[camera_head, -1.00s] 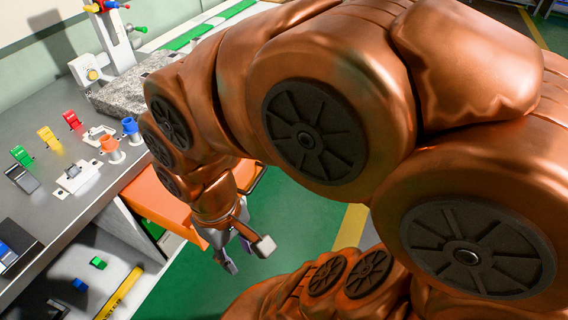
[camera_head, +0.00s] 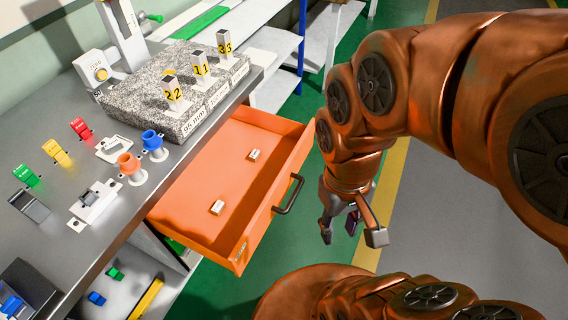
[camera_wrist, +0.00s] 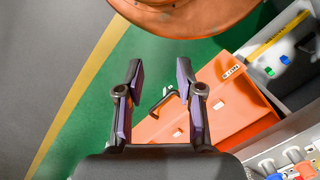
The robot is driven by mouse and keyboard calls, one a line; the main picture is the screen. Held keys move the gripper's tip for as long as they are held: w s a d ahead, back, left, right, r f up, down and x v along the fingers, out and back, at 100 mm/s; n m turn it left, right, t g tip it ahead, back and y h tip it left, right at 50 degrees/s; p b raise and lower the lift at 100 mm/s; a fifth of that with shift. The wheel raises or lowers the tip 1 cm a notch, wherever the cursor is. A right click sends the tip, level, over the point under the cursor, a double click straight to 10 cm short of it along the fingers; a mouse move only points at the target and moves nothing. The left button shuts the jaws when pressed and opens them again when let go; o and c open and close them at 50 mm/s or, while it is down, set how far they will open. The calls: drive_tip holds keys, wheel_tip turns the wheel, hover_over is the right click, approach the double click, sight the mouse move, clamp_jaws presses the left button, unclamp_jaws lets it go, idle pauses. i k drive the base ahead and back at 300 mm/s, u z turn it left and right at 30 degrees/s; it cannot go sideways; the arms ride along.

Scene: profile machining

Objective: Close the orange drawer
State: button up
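The orange drawer (camera_head: 188,214) is pulled far out from under the grey workbench.
The workbench (camera_head: 85,215) carries a granite block (camera_head: 150,105) with numbered posts, plus blue and orange cups and coloured clips. A lower shelf (camera_head: 125,285) holds small blue and green pieces. Open floor (camera_head: 235,293) lies in front of the drawer.

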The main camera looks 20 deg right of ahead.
sight(251, 193)
drive_tip(key=i, duration=0.2)
drive_tip(key=z, duration=1.9)
drive_tip(key=k, duration=1.3)
drive_tip(key=u, duration=1.9)
drive_tip(key=i, duration=0.5)
drive_tip(key=z, duration=0.1)
